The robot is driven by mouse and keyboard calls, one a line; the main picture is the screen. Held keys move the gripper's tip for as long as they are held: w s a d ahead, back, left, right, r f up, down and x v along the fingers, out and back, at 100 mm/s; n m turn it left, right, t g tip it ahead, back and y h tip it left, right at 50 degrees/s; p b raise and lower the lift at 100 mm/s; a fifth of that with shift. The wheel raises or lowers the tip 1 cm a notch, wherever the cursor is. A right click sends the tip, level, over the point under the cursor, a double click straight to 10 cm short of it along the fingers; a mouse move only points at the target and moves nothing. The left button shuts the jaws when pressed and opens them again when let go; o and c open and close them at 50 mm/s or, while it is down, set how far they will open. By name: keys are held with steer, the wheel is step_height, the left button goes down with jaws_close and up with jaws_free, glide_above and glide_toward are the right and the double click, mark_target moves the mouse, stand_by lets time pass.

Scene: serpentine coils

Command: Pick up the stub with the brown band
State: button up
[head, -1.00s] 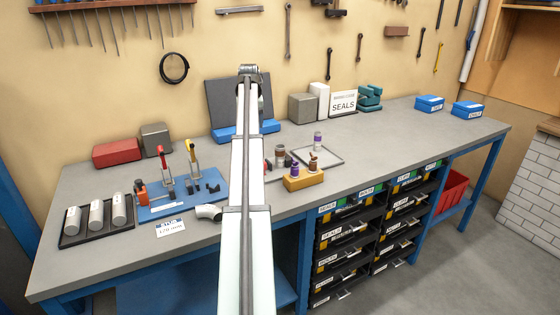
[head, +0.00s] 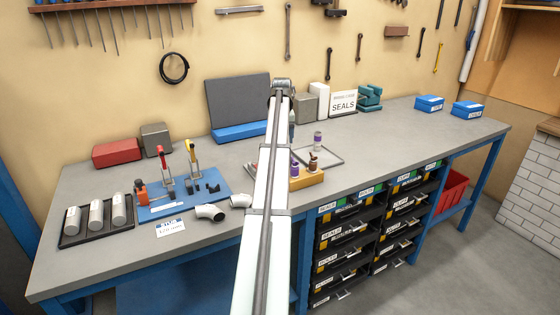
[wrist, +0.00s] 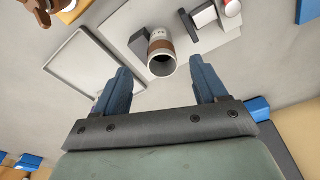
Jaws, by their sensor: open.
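In the wrist view the stub with the brown band (wrist: 160,44) is a short pale hollow cylinder, its open dark end facing the camera. It lies ahead of my gripper (wrist: 160,66), roughly midway between the two blue fingers. The fingers are spread apart and nothing is held. Whether the fingertips reach beside the stub or stop above it is hard to tell. In the head view my arm covers the gripper and the brown-banded stub.
A shallow grey tray (wrist: 84,66) lies left of the stub in the wrist view. A white block-like part (wrist: 204,15) sits close to its right.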

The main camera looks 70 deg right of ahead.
steer(key=shift+w+d+f, duration=0.15)
steer(key=shift+d+f, duration=0.1)
steer(key=shift+f, duration=0.8)
steer(key=shift+w+d+f, duration=0.1)
steer(key=shift+d+f, duration=0.2)
steer(key=shift+f, duration=0.75)
steer(key=shift+w+d+f, duration=0.15)
steer(key=shift+d+f, duration=0.1)
steer(key=shift+f, duration=0.8)
steer(key=c, duration=1.2)
